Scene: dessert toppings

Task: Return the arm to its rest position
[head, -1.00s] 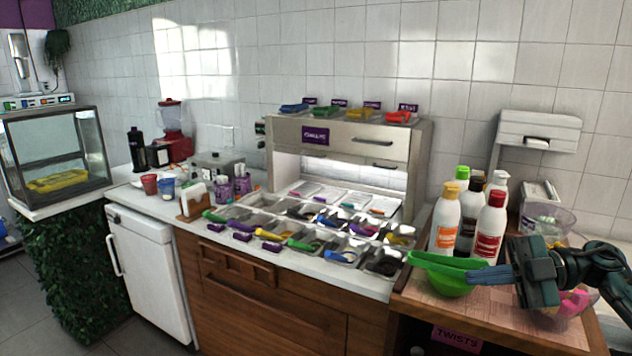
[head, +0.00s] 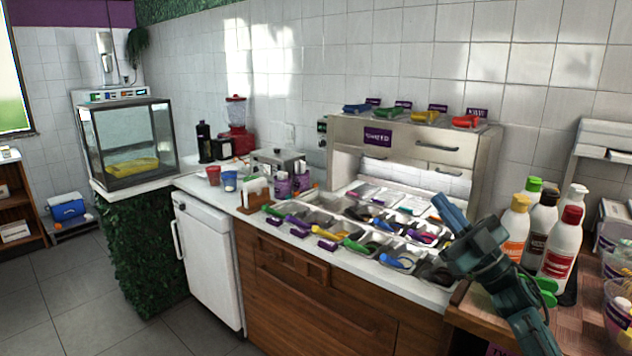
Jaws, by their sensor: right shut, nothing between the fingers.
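My right gripper (head: 447,211) is in the right half of the head view, shut and empty. It is raised and points up and to the left. In the picture it is in front of the right end of the topping counter and left of the sauce bottles. My right arm comes in from the bottom right. A green bowl (head: 546,290) is partly hidden behind my arm. My left gripper is not in view.
Several sauce bottles (head: 562,248) stand on the wooden side table (head: 590,325) close to my right arm. Topping trays with coloured scoops (head: 350,243) line the white counter. A glass display case (head: 128,143) stands at left. Grey floor (head: 85,290) is free at lower left.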

